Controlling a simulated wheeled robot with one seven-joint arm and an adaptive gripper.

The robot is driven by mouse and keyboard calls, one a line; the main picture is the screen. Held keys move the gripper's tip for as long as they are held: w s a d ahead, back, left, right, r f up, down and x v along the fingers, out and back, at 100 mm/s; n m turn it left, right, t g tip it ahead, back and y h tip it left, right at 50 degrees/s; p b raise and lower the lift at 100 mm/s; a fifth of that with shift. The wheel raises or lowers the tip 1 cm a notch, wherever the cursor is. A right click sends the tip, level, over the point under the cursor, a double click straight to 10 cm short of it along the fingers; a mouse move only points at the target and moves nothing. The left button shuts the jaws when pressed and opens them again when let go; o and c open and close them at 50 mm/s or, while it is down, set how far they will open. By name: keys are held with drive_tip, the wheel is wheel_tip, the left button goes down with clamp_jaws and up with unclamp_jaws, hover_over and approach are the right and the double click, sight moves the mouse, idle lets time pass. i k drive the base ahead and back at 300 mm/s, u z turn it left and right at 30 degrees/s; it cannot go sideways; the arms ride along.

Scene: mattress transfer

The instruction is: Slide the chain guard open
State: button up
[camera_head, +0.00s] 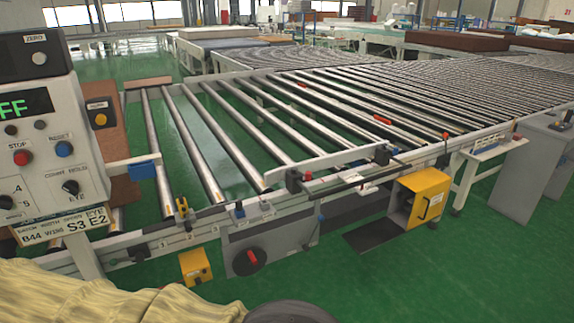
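A yellow box-like cover (425,197) with a black handle on its front sits low at the front side of the roller conveyor, right of centre. It looks like the chain guard. A dark flat plate or track (374,237) extends to its left near the floor. Between the cover and the grey box to its left is a gap, with a dark interior at the cover's left side. I cannot tell how far the cover has slid. My gripper is not in view.
The roller conveyor (290,196) fills the middle. A grey box with a red-and-black knob (250,257) and a small yellow box (195,266) are left of the cover. A control panel (45,130) stands at left, a grey cabinet (515,160) at right. Green floor (470,270) is clear in front.

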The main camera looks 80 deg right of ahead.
sight(430, 185)
drive_tip(key=z, duration=3.85)
drive_tip(key=k, duration=0.55)
drive_tip(key=z, duration=0.3)
drive_tip(key=i, duration=1.25)
drive_tip(key=u, duration=0.75)
drive_tip(key=i, duration=0.25)
drive_tip(key=u, duration=0.2)
